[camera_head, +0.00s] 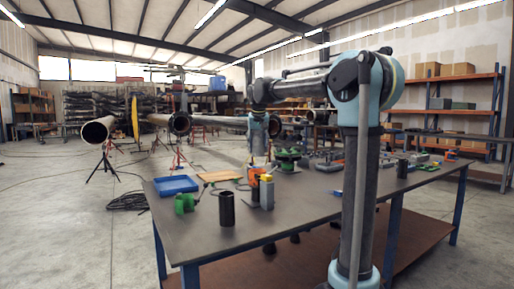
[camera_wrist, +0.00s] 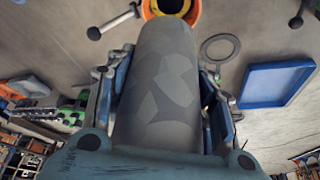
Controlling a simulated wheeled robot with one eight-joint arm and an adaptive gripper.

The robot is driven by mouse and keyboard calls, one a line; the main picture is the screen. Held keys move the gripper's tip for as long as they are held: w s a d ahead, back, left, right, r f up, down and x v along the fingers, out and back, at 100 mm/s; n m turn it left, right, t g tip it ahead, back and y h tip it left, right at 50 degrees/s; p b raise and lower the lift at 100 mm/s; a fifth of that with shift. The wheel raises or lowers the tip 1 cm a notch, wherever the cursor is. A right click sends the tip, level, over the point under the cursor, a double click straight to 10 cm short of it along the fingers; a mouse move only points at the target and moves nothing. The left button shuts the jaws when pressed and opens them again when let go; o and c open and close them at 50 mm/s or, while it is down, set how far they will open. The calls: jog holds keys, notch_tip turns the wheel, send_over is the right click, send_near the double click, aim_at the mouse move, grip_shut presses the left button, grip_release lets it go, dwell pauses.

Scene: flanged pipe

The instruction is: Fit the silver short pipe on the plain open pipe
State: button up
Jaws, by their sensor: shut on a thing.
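My gripper (camera_wrist: 165,88) is shut on the silver short pipe (camera_wrist: 165,75), a mottled grey cylinder that fills the middle of the wrist view between its two fingers. In the head view my gripper (camera_head: 259,155) hangs down over the table, and the held pipe is too small there to make out clearly. A long pipe with a plain-looking open end (camera_head: 98,131) rests on a stand across the floor at left, well away from my gripper. Another long pipe (camera_head: 180,123) beside it shows a dark, thicker end, perhaps a flange.
The worktable (camera_head: 315,200) holds a blue tray (camera_head: 176,185), also in the wrist view (camera_wrist: 275,84), a dark upright cylinder (camera_head: 227,208), a green part (camera_head: 185,203) and a grey, yellow-topped object (camera_head: 267,192). A grey ring (camera_wrist: 236,43) lies near the tray. Open floor lies left of the table.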

aim_at(258, 156)
jog(key=shift+w+d+f, duration=0.15)
jog(key=shift+d+f, duration=0.05)
jog(key=shift+f, duration=0.15)
jog(key=shift+a+f, duration=0.2)
jog(key=shift+f, duration=1.9)
jog(key=shift+s+r, duration=0.1)
jog(key=shift+s, duration=0.15)
jog(key=shift+f, duration=1.6)
jog(key=o, duration=1.5)
